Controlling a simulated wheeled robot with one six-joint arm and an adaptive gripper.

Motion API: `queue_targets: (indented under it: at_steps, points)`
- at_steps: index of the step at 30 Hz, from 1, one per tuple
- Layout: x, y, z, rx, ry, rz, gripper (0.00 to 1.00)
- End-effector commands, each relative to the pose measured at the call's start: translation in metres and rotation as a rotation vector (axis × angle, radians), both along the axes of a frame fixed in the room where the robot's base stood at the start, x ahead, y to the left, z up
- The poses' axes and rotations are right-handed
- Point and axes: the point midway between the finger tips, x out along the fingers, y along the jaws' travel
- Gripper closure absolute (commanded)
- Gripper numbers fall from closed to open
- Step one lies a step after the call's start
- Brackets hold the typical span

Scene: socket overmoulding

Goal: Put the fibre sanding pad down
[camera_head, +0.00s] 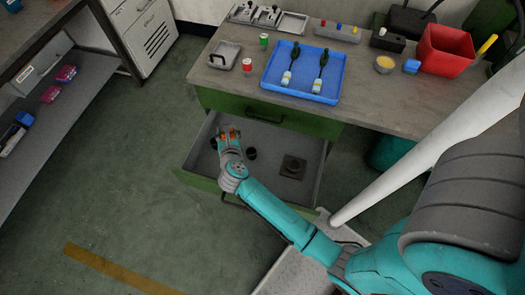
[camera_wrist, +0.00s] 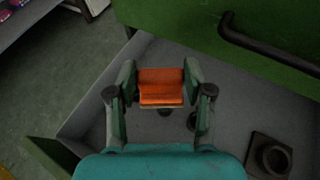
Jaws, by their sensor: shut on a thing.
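My gripper (camera_wrist: 160,90) is shut on an orange block-like pad, the fibre sanding pad (camera_wrist: 160,84), in the wrist view. The pad has a thin tan layer along its lower edge. In the head view my gripper (camera_head: 230,136) and a bit of the orange pad (camera_head: 235,134) show over the left part of an open drawer (camera_head: 310,172). The drawer is grey inside with a green front. Whether the pad touches the drawer floor I cannot tell.
In the drawer lie a dark square part with a round hole (camera_head: 292,167) and small dark round pieces (camera_head: 251,154). The bench (camera_head: 205,78) above carries a blue tray (camera_head: 341,77) with two bottle-like tools, a red bin (camera_head: 444,52) and cans. The drawer's middle floor is mostly bare.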

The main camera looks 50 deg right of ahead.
Motion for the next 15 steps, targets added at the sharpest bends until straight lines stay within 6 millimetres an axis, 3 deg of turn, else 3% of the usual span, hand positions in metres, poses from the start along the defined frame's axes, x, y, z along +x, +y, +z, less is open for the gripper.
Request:
queue_targets:
  at_steps: [6, 12, 15]
  points:
    - [-0.077, -0.047, -0.064, -0.007, 0.006, -0.369, 0.96]
    - [-0.157, -0.085, -0.093, -0.006, -0.001, -0.709, 0.96]
    - [-0.185, -0.094, -0.098, -0.005, -0.002, -0.815, 0.96]
